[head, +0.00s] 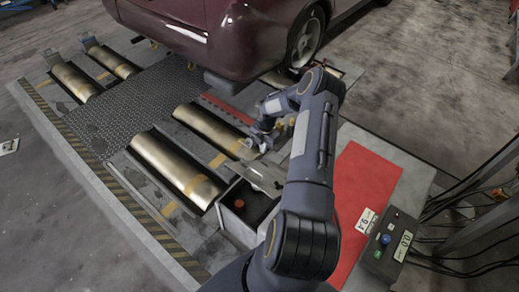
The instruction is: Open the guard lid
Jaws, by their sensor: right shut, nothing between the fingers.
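A small grey open-topped box (232,224) stands at the near end of the rollers, with a dark interior and an orange-red knob (239,204) showing inside. A pale grey plate, which looks like the guard lid (262,178), is at the far side of the box and does not cover the knob; its exact tilt is hard to tell. My right gripper (262,143) is just beyond this plate, shut and empty. I cannot tell whether it touches the plate. My right forearm hides part of the area right of the box. My left gripper is out of view.
Brass-coloured rollers (172,165) lie left of the box. A dark red car (215,40) stands behind. A red panel (365,185) lies right of my arm, with a control box (390,243) carrying a display and buttons. Cables hang at the far right.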

